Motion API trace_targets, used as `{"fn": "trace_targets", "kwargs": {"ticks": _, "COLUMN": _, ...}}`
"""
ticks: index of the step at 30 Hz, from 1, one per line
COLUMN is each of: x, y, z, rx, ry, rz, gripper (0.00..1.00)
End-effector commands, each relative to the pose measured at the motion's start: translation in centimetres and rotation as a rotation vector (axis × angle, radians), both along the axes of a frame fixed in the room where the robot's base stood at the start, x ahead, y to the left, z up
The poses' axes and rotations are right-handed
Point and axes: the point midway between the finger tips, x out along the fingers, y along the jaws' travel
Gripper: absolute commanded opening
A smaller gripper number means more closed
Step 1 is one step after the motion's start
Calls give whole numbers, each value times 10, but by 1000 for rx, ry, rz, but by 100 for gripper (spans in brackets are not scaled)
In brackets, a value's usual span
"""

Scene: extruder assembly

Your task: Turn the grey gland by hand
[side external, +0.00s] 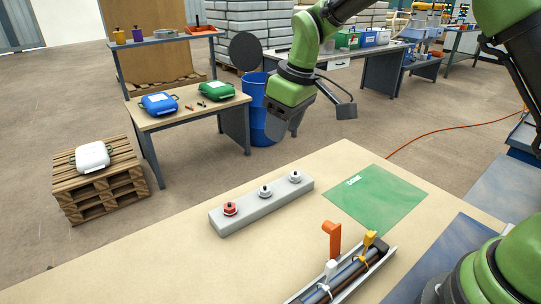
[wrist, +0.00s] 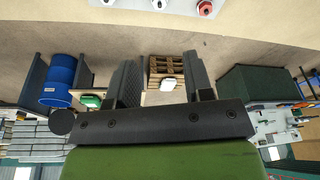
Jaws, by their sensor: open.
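A pale grey block (side external: 245,212) lies on the wooden bench and carries three glands in a row, each with a dark top. The left one is a red gland (side external: 230,209). The middle gland (side external: 265,191) and the right gland (side external: 295,177) both look pale grey to white; I cannot tell surely which is the grey one. My gripper (side external: 285,130) is open and empty, above and behind the block, touching nothing. Its two dark fingers (wrist: 160,62) stand wide apart.
A green mat (side external: 375,200) lies right of the block. In front are an orange upright part (side external: 332,240) and a tray (side external: 345,278) with dark rods and yellow and white clips. Bare bench (side external: 140,270) lies left of the block.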

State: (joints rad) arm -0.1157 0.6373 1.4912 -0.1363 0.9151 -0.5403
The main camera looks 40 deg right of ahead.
Motion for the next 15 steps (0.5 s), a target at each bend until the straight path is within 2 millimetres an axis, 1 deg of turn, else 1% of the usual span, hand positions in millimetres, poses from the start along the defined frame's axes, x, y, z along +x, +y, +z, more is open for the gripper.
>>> {"fn": "trace_targets", "kwargs": {"ticks": 1, "x": 8, "y": 3, "z": -21, "rx": -14, "ry": 24, "rz": 35, "gripper": 47}}
{"fn": "trace_targets", "kwargs": {"ticks": 3, "x": 16, "y": 6, "z": -43, "rx": -30, "ry": 44, "rz": 81, "gripper": 47}}
{"fn": "trace_targets", "kwargs": {"ticks": 6, "x": 23, "y": 9, "z": -66, "rx": -47, "ry": 63, "rz": 129, "gripper": 47}}
{"fn": "trace_targets", "kwargs": {"ticks": 9, "x": 26, "y": 10, "z": -78, "rx": -54, "ry": 73, "rz": 153, "gripper": 47}}
{"fn": "trace_targets", "kwargs": {"ticks": 15, "x": 28, "y": 11, "z": -90, "rx": -57, "ry": 76, "rz": 162, "gripper": 47}}
